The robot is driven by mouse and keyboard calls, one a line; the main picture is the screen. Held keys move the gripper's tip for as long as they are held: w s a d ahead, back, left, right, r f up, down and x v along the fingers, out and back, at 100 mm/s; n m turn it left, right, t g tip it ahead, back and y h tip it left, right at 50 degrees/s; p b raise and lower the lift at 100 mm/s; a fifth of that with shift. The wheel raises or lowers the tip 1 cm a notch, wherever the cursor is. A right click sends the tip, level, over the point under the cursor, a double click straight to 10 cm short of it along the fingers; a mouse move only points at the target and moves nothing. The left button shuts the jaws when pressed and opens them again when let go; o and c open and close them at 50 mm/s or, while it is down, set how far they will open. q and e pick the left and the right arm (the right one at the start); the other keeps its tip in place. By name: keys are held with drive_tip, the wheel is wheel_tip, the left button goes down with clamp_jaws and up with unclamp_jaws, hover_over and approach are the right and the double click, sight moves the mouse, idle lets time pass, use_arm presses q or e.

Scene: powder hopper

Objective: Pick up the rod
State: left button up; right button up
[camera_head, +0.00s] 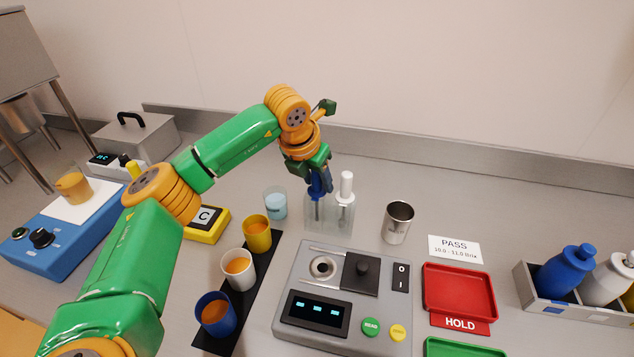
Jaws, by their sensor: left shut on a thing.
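My left gripper (318,188) reaches in from the left and points down over a clear two-part holder (341,222). It is shut on a blue-handled rod (317,210), whose lower part still shows inside the left side of the holder. The gripper hides most of the handle. A second rod with a white handle (346,184) stands upright in the right side of the holder, close beside the gripper. My right gripper is out of view.
A steel cup (397,222) stands right of the holder, and a light-blue cup (275,204) stands left of it. A grey meter (345,297) is in front. Yellow, white and blue cups stand on a black strip (231,320). A red tray (459,293) lies right.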

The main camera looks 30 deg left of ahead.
use_arm(q)
wheel_tip(320, 180, up, 8)
drive_tip(key=shift+r+b, duration=0.1)
drive_tip(key=shift+b, duration=0.25)
wheel_tip(320, 180, up, 21)
drive_tip(key=p, duration=1.2)
